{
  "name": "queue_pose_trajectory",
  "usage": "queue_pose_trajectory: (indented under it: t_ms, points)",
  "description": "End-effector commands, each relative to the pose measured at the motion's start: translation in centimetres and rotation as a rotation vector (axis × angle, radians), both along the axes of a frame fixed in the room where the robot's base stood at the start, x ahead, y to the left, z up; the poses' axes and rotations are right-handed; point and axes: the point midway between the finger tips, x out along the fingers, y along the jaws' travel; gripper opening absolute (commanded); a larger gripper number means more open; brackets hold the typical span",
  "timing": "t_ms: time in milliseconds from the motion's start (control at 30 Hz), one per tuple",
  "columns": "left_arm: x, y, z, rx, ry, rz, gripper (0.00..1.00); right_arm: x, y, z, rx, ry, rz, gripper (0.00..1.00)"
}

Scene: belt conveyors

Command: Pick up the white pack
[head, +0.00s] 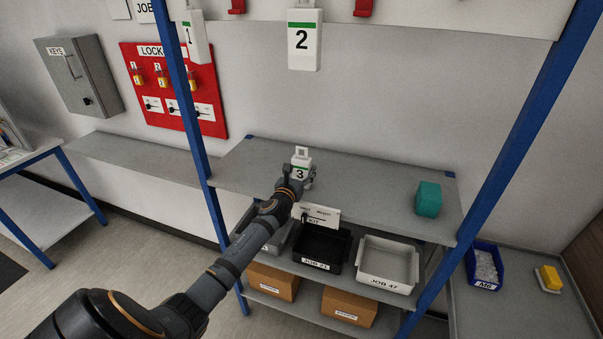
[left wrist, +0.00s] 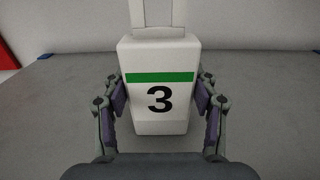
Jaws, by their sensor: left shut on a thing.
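The white pack (head: 301,161) has a green stripe and a black 3, with a loop at its top. It is upright at the grey shelf (head: 350,180), in the middle of the head view. It also fills the middle of the left wrist view (left wrist: 159,85). My left gripper (head: 300,178) is shut on the pack, with one finger at each side of it. In the left wrist view the fingers (left wrist: 159,100) press on its left and right faces. I cannot tell whether its base touches the shelf. My right gripper is not in view.
White packs marked 1 (head: 195,38) and 2 (head: 303,40) hang above. A teal block (head: 428,199) stands on the shelf's right part. Blue posts (head: 190,100) frame the shelf. Below are a black tray (head: 343,249), a pale tray (head: 411,258) and cardboard boxes (head: 347,307).

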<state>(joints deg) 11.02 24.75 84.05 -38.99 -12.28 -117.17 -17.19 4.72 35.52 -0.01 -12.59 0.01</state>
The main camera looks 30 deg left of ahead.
Motion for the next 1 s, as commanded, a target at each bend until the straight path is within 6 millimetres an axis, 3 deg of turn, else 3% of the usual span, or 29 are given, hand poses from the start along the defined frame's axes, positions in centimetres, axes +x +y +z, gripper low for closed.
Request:
queue_pose_trajectory:
  t_ms: [33, 100, 367, 600, 700, 833, 1000]
  points:
    - [0.0, 0.0, -0.1, 0.0, 0.001, 0.0, 0.34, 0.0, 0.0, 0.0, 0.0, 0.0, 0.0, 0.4]
    - [0.0, 0.0, -0.1, 0.0, 0.001, 0.001, 0.25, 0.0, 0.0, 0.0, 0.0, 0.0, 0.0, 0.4]
    - [0.0, 0.0, 0.2, 0.0, 0.001, 0.001, 0.25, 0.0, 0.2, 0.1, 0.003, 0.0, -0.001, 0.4]
    - [0.0, 0.0, 3.7, 0.001, -0.003, 0.0, 0.25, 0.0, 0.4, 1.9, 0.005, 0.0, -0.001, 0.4]
    - [-1.7, -1.2, 5.7, 0.002, -0.001, -0.004, 0.25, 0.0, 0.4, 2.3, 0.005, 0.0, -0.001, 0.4]
    - [-4.2, -2.9, 8.9, 0.006, -0.004, -0.005, 0.25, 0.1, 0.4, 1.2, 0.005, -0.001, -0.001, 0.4]
    - [-8.0, -5.3, 10.4, 0.005, 0.001, -0.003, 0.25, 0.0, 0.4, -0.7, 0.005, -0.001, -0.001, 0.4]
